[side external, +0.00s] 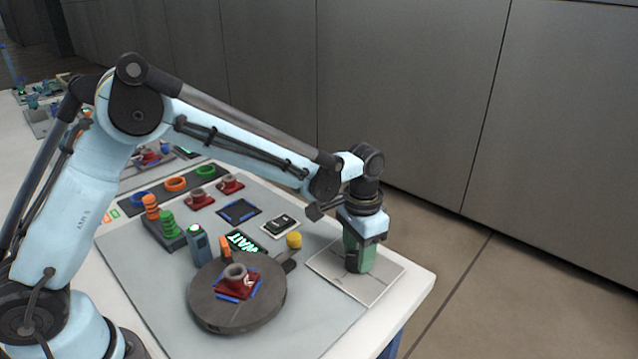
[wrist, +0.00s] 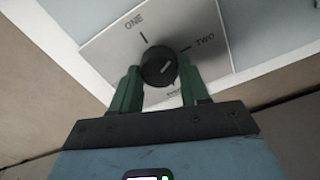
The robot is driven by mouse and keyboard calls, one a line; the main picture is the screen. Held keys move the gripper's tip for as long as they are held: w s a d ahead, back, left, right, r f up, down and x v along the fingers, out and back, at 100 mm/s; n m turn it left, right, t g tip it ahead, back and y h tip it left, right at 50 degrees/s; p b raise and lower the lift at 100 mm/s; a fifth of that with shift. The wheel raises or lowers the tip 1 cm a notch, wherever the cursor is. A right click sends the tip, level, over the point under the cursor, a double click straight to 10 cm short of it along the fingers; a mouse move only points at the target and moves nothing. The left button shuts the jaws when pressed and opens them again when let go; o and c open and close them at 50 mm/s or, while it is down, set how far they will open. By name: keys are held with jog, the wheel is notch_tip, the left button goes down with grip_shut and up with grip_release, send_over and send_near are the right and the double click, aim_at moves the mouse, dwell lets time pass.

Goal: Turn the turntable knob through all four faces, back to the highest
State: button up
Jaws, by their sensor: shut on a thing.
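The dark round turntable (side external: 212,317) stands to the left, carrying a grey cup (side external: 235,273) on a red base (side external: 226,290).
A dark display reading WAIT (side external: 243,243) lies behind the turntable. The table's right edge (side external: 428,281) is close to the plate.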

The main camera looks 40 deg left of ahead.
jog(key=m, duration=0.4)
jog(key=shift+m, duration=0.4)
dwell(0.4)
jog(key=o, duration=1.1)
jog(key=shift+c, duration=0.2)
jog(key=shift+r, duration=0.15)
notch_tip(320, 180, up, 12)
jog(key=shift+o, duration=0.3)
